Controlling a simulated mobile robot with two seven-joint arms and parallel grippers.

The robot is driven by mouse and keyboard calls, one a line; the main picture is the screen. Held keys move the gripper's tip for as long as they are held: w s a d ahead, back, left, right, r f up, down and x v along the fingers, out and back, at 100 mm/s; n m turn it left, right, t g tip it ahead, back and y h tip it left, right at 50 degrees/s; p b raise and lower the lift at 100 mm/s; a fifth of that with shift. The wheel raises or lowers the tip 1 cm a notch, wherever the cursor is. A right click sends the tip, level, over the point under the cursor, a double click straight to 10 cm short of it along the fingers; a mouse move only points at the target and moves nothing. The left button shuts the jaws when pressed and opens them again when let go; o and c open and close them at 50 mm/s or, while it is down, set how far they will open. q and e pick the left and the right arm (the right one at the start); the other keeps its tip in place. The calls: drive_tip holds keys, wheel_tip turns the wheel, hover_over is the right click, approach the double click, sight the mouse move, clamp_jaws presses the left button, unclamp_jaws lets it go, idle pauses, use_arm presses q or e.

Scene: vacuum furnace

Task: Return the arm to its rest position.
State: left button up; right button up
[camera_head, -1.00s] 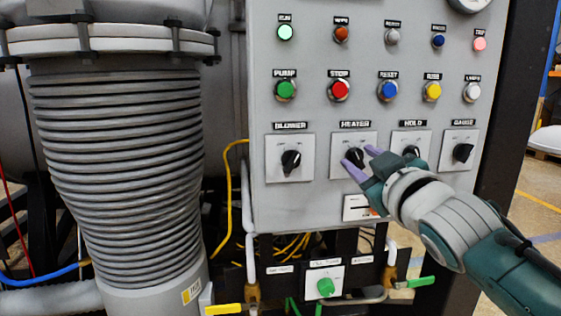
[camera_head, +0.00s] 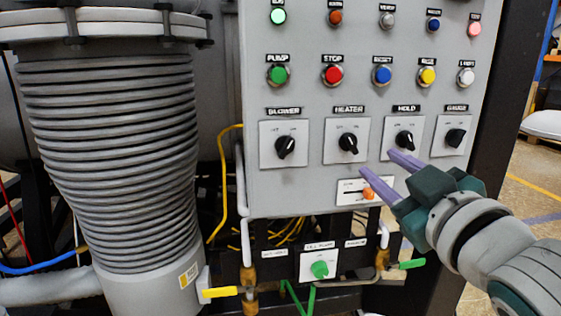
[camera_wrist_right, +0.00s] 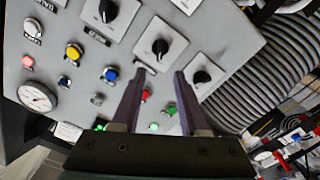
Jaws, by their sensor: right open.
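My right gripper (camera_head: 378,168) is open and empty in the head view. Its two purple fingers point up and left in front of the lower right of the grey control panel (camera_head: 310,190). The HEATER knob (camera_head: 347,143) is left of and above the fingers, and the HOLD knob (camera_head: 404,139) is just above the upper fingertip. In the right wrist view the open fingers (camera_wrist_right: 160,78) reach over the panel (camera_wrist_right: 225,45), with nothing between them. The HEATER knob (camera_wrist_right: 160,47) shows beyond the fingertips. My left gripper is not in view.
An orange slider (camera_head: 368,193) is close to the lower finger. Below the panel are a green knob (camera_head: 319,269), a yellow lever (camera_head: 220,292) and a green lever (camera_head: 412,263). A ribbed grey bellows (camera_head: 110,160) stands at left. Open floor (camera_head: 530,200) shows at right.

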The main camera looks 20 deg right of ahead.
drive_tip(key=s+a+r+g+y+p, duration=0.1)
drive_tip(key=s+a+g+p, duration=0.35)
drive_tip(key=s, duration=0.35)
drive_tip(key=s+a+m+g+y+p, duration=0.1)
drive_tip(key=s+a+g+y+p, duration=0.15)
drive_tip(key=s+g+p, duration=0.45)
drive_tip(key=s+a+r+g+y+p, duration=0.1)
drive_tip(key=s+a+g+p, duration=0.25)
drive_tip(key=s, duration=0.45)
wheel_tip(320, 180, up, 35)
drive_tip(key=t+p, duration=0.1)
drive_tip(key=p, duration=3.4)
drive_tip(key=shift+a+f, duration=0.15)
drive_tip(key=shift+f, duration=0.05)
